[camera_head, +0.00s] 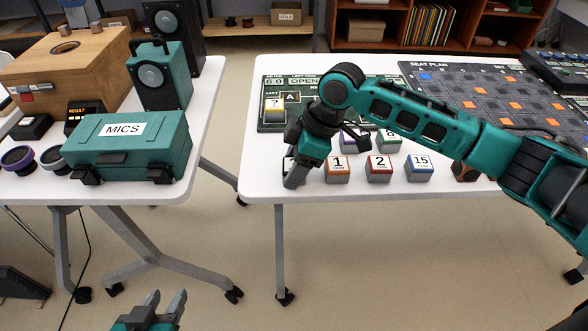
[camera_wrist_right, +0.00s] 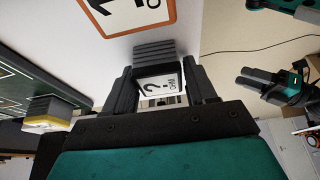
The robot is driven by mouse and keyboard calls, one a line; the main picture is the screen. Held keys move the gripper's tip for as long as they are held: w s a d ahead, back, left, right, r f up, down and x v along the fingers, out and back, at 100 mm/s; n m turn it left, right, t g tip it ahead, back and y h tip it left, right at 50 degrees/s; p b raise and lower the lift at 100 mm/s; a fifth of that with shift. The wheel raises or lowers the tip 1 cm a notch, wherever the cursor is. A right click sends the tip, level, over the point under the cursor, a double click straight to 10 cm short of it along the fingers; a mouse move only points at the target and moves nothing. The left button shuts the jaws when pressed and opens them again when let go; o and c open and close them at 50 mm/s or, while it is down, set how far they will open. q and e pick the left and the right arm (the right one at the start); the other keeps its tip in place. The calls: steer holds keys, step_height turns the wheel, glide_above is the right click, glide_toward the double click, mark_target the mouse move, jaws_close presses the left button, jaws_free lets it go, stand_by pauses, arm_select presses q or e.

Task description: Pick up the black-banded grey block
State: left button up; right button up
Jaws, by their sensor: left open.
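A grey block with a black-edged white label (camera_wrist_right: 160,86) shows between the fingers of my right gripper (camera_wrist_right: 158,70) in the right wrist view. The label carries a "?" mark. In the head view my right gripper (camera_head: 294,173) points down at the table's front left edge and hides most of this block. Whether the fingers press on the block or are only around it is unclear. My left gripper (camera_head: 165,303) is open and empty, low at the bottom of the head view, away from the tables.
An orange-banded block "1" (camera_head: 337,169) stands just right of my right gripper, then block "2" (camera_head: 379,169) and block "15" (camera_head: 419,168). My right arm crosses above them. A meter board (camera_head: 272,106) lies behind. A teal MICS case (camera_head: 130,150) sits on the left table.

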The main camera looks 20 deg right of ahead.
steer(key=c, duration=0.7)
steer(key=shift+o, duration=0.2)
steer(key=shift+r, duration=0.1)
